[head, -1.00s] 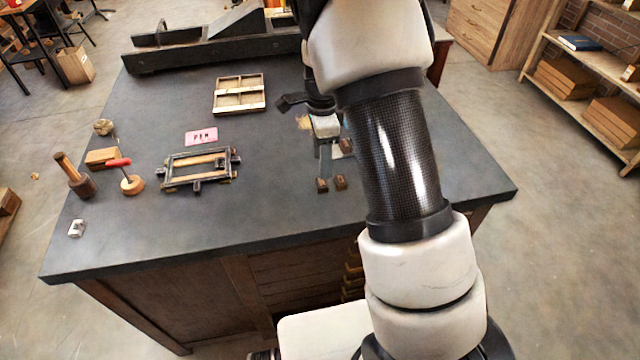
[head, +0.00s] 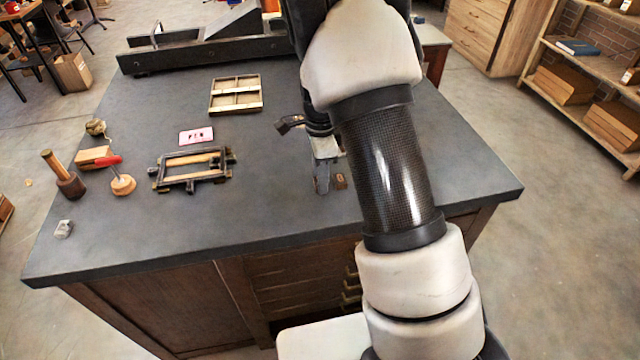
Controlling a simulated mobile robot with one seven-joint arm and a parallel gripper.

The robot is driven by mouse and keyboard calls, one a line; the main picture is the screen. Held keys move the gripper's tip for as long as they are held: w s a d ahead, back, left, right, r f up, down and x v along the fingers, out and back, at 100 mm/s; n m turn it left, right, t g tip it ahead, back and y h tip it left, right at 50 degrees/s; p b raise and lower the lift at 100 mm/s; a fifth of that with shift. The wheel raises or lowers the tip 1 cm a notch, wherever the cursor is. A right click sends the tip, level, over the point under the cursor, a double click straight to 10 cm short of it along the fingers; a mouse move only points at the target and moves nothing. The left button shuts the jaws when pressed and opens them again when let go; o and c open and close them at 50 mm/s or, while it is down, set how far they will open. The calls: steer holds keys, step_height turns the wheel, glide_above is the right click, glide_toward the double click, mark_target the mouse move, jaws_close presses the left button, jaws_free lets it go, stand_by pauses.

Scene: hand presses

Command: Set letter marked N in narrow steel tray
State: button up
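My gripper (head: 321,188) points down over the middle right of the bench, its fingertips low near the top. A small brown letter block (head: 340,181) stands just right of the fingers. Its mark is too small to read as N. Another block seen earlier at the fingertips is now hidden by or between the fingers; I cannot tell which. Whether the fingers are open or shut does not show. A dark metal frame with wooden strips (head: 192,168) lies left of my gripper. I cannot make out a narrow steel tray for certain; my arm covers part of the bench.
A card with red lettering (head: 196,136) lies behind the frame. A divided wooden case (head: 236,95) is farther back. The front middle of the bench is clear.

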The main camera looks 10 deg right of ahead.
steer(key=c, duration=0.5)
steer(key=shift+r+p, duration=2)
steer(key=shift+r, duration=0.55)
